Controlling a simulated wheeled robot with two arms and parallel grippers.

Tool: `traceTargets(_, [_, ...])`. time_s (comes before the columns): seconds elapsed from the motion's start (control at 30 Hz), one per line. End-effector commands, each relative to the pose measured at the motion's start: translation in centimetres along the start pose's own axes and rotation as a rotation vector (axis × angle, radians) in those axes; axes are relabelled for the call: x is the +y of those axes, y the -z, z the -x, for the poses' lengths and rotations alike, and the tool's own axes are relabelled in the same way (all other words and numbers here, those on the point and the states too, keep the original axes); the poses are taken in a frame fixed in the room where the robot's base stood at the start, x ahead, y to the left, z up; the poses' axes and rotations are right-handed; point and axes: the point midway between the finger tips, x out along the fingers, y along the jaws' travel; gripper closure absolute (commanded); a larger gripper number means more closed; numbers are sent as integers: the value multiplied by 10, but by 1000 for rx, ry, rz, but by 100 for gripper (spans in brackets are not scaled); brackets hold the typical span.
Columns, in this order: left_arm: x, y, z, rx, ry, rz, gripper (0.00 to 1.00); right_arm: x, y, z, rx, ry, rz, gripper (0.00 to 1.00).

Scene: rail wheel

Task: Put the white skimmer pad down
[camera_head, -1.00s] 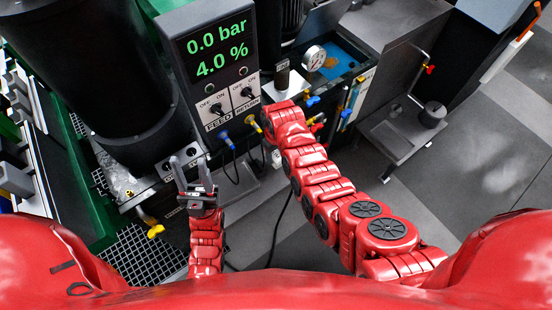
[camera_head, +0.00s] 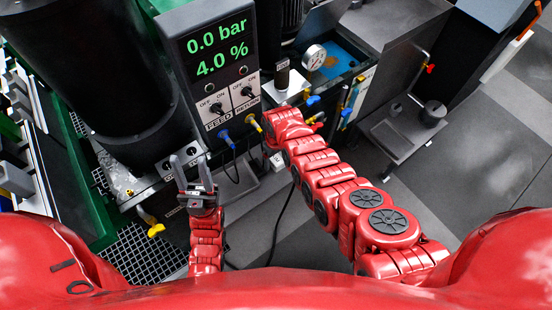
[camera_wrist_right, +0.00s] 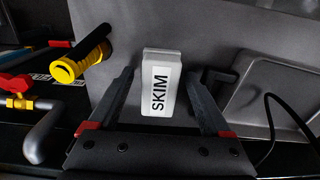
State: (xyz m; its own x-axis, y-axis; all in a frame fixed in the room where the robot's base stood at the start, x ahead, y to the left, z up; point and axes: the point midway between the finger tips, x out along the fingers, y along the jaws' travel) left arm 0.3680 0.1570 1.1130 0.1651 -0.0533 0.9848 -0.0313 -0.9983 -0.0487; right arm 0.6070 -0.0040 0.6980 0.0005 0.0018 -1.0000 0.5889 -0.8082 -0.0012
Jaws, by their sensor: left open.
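The white skimmer pad (camera_wrist_right: 160,82), a small upright block marked SKIM, shows in the right wrist view in front of a grey surface. My right gripper (camera_wrist_right: 160,72) has its dark fingers spread, one on each side of the pad. A narrow gap shows between each finger and the pad. I cannot tell whether the pad rests on something. My left gripper (camera_head: 189,160) is open and empty, in front of the control panel.
The control panel (camera_head: 217,75) reads 0.0 bar and 4.0 %. A yellow-ended handle (camera_wrist_right: 68,70) and a grey pipe (camera_wrist_right: 42,130) lie left of the right gripper. A black cable (camera_wrist_right: 285,115) hangs to its right.

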Motion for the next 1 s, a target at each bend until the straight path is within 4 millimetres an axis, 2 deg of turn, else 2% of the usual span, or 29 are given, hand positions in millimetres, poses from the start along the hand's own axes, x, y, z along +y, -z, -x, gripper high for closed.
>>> traceTargets(0.47, [0, 1, -4, 0, 0, 0, 52, 0, 0, 8, -1, 0, 1, 15])
traceTargets(0.73, [0, 1, -7, 0, 0, 0, 52, -1, 0, 35, 2, 1, -1, 15])
traceTargets(1.0, [0, -1, 3, 0, 0, 0, 52, 0, 2, 70, 6, -1, 0, 15])
